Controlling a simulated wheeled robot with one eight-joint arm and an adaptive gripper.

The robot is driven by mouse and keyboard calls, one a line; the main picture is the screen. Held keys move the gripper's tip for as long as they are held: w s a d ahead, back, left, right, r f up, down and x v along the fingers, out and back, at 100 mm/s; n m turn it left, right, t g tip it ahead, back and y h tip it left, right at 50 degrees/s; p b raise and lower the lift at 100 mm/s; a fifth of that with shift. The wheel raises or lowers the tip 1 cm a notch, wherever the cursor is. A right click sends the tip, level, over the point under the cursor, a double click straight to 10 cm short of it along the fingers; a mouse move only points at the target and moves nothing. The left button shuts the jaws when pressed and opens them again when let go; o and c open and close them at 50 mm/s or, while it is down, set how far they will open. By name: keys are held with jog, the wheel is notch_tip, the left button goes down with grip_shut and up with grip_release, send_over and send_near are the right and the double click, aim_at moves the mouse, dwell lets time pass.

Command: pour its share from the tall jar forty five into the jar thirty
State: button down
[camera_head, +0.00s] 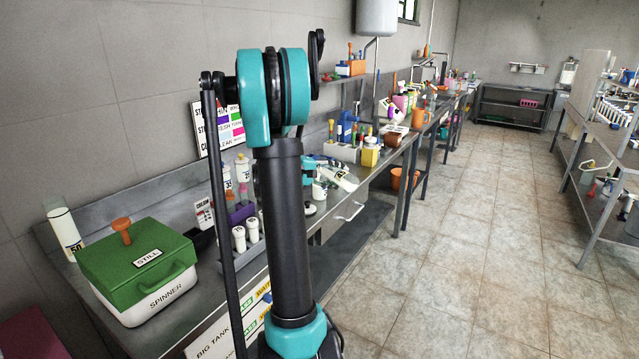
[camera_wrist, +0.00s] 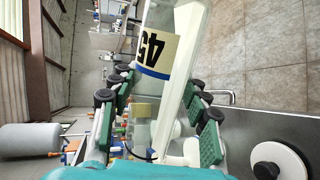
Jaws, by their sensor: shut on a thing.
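My gripper (camera_head: 328,170) is shut on the tall clear jar forty five (camera_head: 344,180), above the steel bench. In the wrist view my gripper (camera_wrist: 160,112) has its green pads on either side of this jar (camera_wrist: 157,52); its label reads 45 and white contents show through its wall. The jar is strongly tilted. A small pale vessel (camera_head: 319,190) is just under and left of it in the head view; its number is hidden. I cannot tell whether it is the jar thirty, or whether anything is flowing.
A white lid with a dark knob (camera_wrist: 280,161) lies on the bench beside the gripper. A green-lidded spinner (camera_head: 138,262) is at the left. A bottle rack (camera_head: 342,151) stands farther along.

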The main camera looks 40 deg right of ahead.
jog(key=shift+w+r+n+g, duration=0.15)
jog(key=shift+r+n+g, duration=0.2)
jog(key=shift+r, duration=0.2)
dwell(0.4)
jog(key=shift+w+d+f+m+t+h+b, duration=0.15)
jog(key=shift+f+m+t+h+b, duration=0.25)
jog(key=shift+f+m+t, duration=1.3)
jog(key=shift+w+a+r+m+t+h+b, duration=0.2)
jog(key=shift+m+t+b, duration=0.55)
jog(key=shift+m, duration=2.2)
jog(key=shift+w+d+f+m+t+h+b, duration=0.15)
jog(key=shift+f+m+t+h+b, duration=0.2)
jog(key=shift+f+m+t, duration=1.05)
jog(key=shift+s+r+m, duration=0.1)
jog(key=shift+r+m, duration=0.4)
jog(key=shift+m, duration=0.4)
